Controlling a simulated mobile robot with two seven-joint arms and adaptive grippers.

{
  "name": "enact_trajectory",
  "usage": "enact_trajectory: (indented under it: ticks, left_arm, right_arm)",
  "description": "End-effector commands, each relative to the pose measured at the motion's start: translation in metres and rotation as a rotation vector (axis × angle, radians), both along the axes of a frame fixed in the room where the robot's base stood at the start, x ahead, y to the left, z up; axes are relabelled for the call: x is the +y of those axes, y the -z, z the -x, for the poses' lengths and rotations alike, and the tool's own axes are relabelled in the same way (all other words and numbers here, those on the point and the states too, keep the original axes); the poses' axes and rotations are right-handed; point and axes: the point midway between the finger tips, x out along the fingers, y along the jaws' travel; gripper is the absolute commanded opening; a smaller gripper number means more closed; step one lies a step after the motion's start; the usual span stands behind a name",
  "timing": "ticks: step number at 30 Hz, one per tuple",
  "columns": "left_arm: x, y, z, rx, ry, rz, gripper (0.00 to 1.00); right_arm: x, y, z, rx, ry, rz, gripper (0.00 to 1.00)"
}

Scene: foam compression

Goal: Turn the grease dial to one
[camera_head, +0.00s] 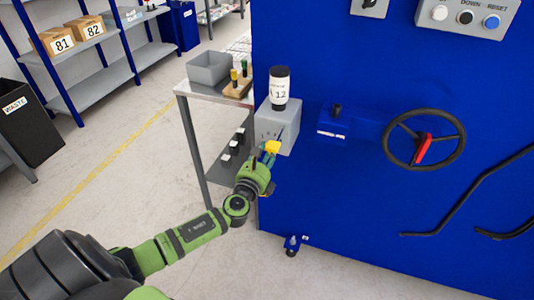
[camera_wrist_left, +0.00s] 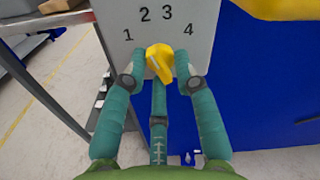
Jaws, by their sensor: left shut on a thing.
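The yellow grease dial (camera_wrist_left: 159,60) is on the front of a grey box, below the printed numbers 1, 2, 3 and 4. It also shows in the head view (camera_head: 272,147). Its long shape runs from near upright to slightly lower right; I cannot tell which number it points to. My left gripper (camera_wrist_left: 160,72) is shut on the dial, one teal finger at each side and a third finger below. In the head view my left gripper (camera_head: 264,158) reaches up to the box from the lower left. My right gripper is out of view.
The grey dial box (camera_head: 268,116) is on the blue machine (camera_head: 350,210), with a labelled bottle (camera_head: 279,88) on top. A metal cart (camera_head: 190,91) stands close to its left. A black handwheel (camera_head: 443,161) is to the right.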

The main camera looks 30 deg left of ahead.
Motion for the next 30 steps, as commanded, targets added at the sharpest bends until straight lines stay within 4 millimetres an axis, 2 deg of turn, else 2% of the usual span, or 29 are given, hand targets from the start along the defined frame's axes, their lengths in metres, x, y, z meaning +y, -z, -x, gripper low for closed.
enact_trajectory:
  ticks: [5,15,30]
  left_arm:
    - [0.002,0.003,0.000,-0.019,-0.007,0.078,0.00]
    - [0.001,0.004,0.000,-0.082,-0.009,0.342,0.00]
    - [-0.001,0.003,0.000,-0.145,-0.008,0.612,0.00]
  right_arm:
    - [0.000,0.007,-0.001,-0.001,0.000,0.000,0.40]
    - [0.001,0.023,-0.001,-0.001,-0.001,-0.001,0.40]
    - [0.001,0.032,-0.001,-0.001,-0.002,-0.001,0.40]
